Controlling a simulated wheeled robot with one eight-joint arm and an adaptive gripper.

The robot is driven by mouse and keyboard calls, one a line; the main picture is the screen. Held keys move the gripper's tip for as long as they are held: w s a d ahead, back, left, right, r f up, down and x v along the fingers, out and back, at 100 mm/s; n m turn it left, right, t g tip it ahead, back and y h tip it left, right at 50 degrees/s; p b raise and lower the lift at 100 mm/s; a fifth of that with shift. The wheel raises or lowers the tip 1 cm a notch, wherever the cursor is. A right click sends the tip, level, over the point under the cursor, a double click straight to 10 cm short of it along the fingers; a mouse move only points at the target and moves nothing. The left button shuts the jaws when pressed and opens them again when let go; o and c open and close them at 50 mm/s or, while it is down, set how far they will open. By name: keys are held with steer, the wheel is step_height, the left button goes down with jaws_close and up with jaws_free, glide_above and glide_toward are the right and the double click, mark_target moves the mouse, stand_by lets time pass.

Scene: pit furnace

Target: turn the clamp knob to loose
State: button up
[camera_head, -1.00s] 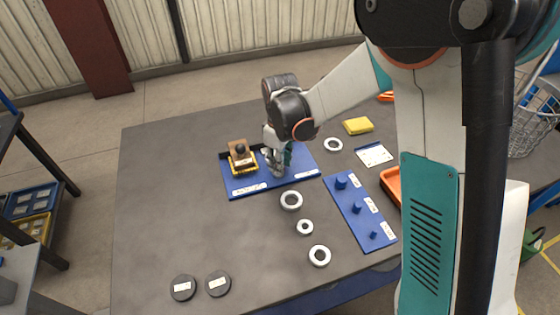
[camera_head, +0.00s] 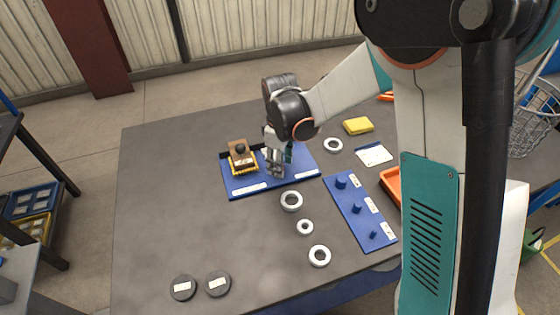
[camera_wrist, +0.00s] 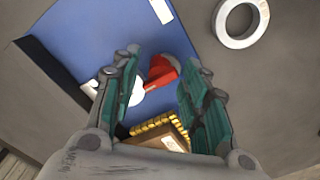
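A red knob (camera_wrist: 163,70) shows in the wrist view on the blue board (camera_wrist: 110,30), between and just beyond my fingertips. A white rounded part (camera_wrist: 136,92) lies beside it, partly behind the left finger. I take the red piece for the clamp knob; I cannot read its setting. My gripper (camera_wrist: 165,72) is open, with a gap between its fingers, and no grip on the knob shows. In the head view my gripper (camera_head: 277,168) points down over the blue board (camera_head: 240,190) and hides the knob.
A wooden block with yellow toothed edges (camera_head: 243,158) stands on the board left of my gripper; it also shows in the wrist view (camera_wrist: 158,140). Several pale rings, like this one (camera_head: 291,200), lie nearby. A blue peg board (camera_head: 362,222) is at right.

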steer(key=shift+r, duration=0.15)
step_height(320, 180, up, 12)
stand_by(0.6)
steer(key=shift+d, duration=0.1)
steer(key=s+d+r+m+t, duration=0.4)
steer(key=s+d+r+m, duration=0.35)
steer(key=s+d, duration=0.5)
steer(key=s+d+m+t, duration=0.3)
steer(key=s+d+m, duration=0.1)
steer(key=s, duration=0.4)
steer(key=shift+s+f+m, duration=0.25)
steer(key=shift+f+m, duration=0.05)
steer(key=shift+m, duration=0.15)
